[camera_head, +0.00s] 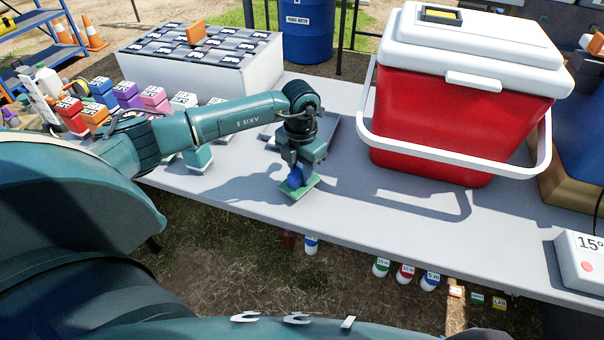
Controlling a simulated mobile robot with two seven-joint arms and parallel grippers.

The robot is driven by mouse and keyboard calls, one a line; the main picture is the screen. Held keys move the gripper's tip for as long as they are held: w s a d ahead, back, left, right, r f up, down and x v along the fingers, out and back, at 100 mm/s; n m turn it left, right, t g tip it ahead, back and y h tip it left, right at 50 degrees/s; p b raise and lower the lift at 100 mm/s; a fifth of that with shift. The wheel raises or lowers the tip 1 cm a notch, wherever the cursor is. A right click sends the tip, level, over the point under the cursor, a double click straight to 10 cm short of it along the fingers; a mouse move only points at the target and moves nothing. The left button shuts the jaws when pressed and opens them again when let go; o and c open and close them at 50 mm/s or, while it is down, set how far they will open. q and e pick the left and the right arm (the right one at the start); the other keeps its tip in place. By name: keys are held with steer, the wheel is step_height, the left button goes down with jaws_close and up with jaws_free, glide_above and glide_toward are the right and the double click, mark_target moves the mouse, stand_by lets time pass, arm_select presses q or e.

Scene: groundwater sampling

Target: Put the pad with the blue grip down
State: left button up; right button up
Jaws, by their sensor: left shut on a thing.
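My left gripper (296,166) reaches in from the left, points down and is shut on the blue grip (295,178) of a pad. The pad's flat green base (300,190) is tilted in the picture, over the front part of the light grey table (240,191). I cannot tell whether the base touches the table. Another pad-like piece with a green lower edge (198,160) stands to the left, its top hidden behind my arm. My right gripper is not in view.
A red cooler (450,125) with a white lid and handle stands right of the gripper. A grey flat plate (331,137) lies behind the gripper, partly hidden. Coloured blocks (128,95) and a white case (257,72) stand at left. Bare table lies in front of the cooler.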

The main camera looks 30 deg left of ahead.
arm_select(q)
steer(key=shift+f, duration=0.85)
steer(key=shift+f, duration=0.1)
